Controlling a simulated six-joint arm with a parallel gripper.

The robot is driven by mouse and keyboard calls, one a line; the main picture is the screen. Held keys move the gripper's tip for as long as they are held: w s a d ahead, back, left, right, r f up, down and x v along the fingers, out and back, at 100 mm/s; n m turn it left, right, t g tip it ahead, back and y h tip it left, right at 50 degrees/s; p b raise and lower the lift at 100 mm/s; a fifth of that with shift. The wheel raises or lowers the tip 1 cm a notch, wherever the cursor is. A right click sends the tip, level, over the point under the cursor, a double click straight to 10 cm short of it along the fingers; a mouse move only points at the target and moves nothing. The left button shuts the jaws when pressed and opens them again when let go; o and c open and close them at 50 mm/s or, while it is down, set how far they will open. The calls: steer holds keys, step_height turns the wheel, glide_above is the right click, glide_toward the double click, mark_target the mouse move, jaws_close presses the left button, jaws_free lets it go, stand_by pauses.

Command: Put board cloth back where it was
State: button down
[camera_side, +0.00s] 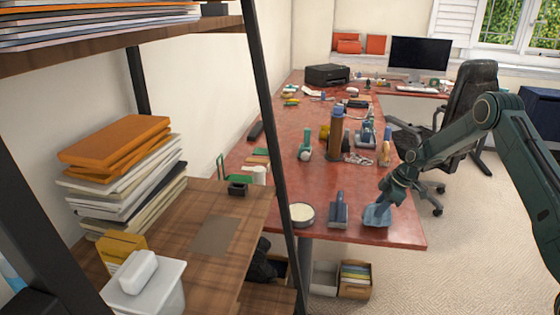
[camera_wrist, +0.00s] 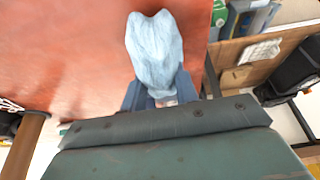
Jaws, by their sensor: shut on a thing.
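The board cloth (camera_side: 376,216) is a pale blue, crumpled cloth near the front right edge of the red desk (camera_side: 395,237). My gripper (camera_side: 383,203) is above the cloth, with its fingers closed on it. In the wrist view the cloth (camera_wrist: 155,48) sticks out beyond the fingers of my gripper (camera_wrist: 160,93), over the red desk top. The fingers partly hide its near end. I cannot tell whether the cloth touches the desk.
A blue-grey upright tool (camera_side: 339,212) and a round tin (camera_side: 302,214) stand left of the cloth. Bottles and tools crowd the desk farther back. The wooden shelf (camera_side: 255,210) at left has a dark post (camera_side: 272,130) and a bare brown patch (camera_side: 214,236).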

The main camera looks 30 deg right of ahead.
steer(key=shift+f, duration=0.8)
steer(key=shift+f, duration=0.1)
steer(key=c, duration=1.1)
jaws_free()
steer(key=shift+o, duration=0.2)
steer(key=v, duration=1.2)
steer(key=shift+a+r, duration=0.1)
steer(key=shift+r, duration=0.1)
